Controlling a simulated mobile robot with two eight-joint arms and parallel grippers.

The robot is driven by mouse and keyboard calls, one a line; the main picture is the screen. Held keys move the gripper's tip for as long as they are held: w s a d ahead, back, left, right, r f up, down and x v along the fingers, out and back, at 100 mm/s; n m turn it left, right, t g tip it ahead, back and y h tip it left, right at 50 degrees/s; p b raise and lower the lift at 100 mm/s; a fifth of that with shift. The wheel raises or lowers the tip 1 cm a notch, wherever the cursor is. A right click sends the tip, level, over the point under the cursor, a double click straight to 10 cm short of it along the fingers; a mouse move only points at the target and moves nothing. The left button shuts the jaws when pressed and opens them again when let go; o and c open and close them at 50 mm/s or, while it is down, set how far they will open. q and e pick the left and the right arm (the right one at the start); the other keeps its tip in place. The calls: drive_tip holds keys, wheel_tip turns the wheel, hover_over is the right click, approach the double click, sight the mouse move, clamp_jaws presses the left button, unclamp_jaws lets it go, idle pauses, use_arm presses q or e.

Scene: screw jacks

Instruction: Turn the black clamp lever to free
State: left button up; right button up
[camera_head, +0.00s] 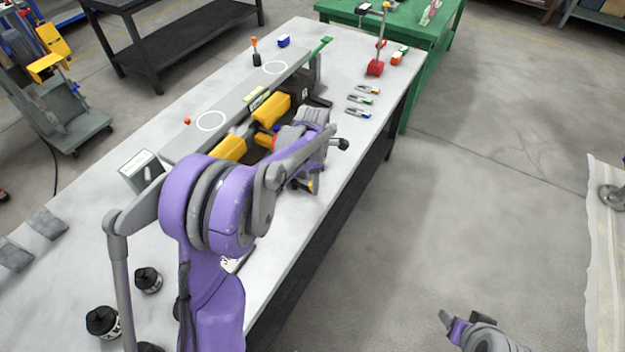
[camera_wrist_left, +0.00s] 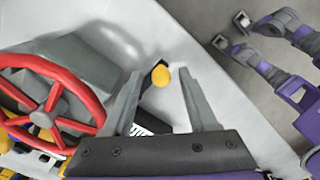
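The black clamp lever (camera_wrist_left: 154,74) with its round yellow end shows between my left gripper's two fingers in the left wrist view. In the head view its yellow end (camera_head: 310,186) shows low on the right side of the machine, near the table's front edge. My left gripper (camera_wrist_left: 160,78) is open, its grey fingers apart on either side of the lever; I see no grip on it. In the head view my arm hides most of this gripper and the lever. My right gripper (camera_head: 462,318) is empty over the floor at lower right, its fingers apart.
A red handwheel (camera_wrist_left: 45,110) stands close beside my left gripper. The grey machine with yellow parts (camera_head: 268,108) fills the middle of the white table (camera_head: 345,70). Small clamps (camera_head: 360,100) and a red stand (camera_head: 375,68) are at the far end.

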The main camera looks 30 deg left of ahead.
use_arm(q)
wheel_tip(320, 180, up, 11)
idle(0.7)
drive_tip(key=shift+f, duration=0.1)
